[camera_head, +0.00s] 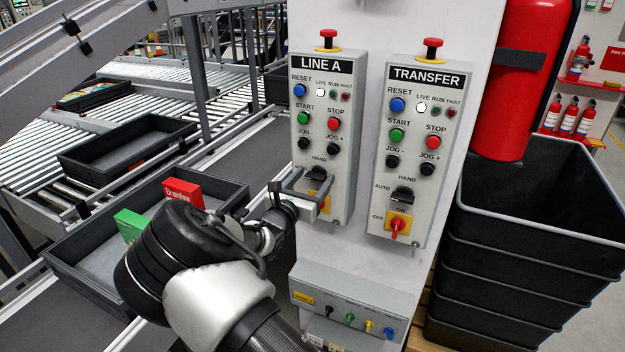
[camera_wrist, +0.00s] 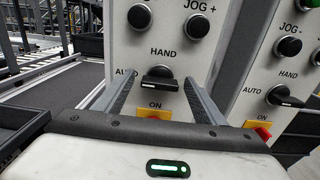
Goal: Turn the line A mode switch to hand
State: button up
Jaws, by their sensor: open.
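The LINE A panel (camera_head: 327,120) is a grey box on the white column, left of the TRANSFER panel. Its mode switch (camera_wrist: 159,78) is a black knob below the HAND label, with AUTO at its left. My gripper (camera_head: 314,176) is open in front of the panel's lower part, one finger on each side of the switch in the wrist view (camera_wrist: 158,82). No contact shows. The fingers partly hide the switch in the head view. The yellow-backed ON switch (camera_wrist: 155,114) below is mostly hidden by my gripper.
The TRANSFER panel (camera_head: 418,135) with a similar mode switch (camera_head: 402,195) stands close at right. A socket box (camera_head: 350,290) is below. Stacked black crates (camera_head: 480,240) stand at right. A dark tray (camera_head: 75,245) with red and green boxes lies at left on the conveyor.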

jog(key=c, duration=1.1)
jog(key=shift+o, duration=0.2)
jog(key=shift+b, duration=0.3)
jog(key=shift+d+f+m+b, duration=0.15)
jog(key=shift+m+b, duration=4.3)
jog(key=shift+b, duration=1.3)
jog(key=shift+d+f+m+b, duration=0.1)
jog(key=shift+m+b, duration=4.35)
jog(key=shift+b, duration=1.25)
jog(key=shift+s, duration=0.1)
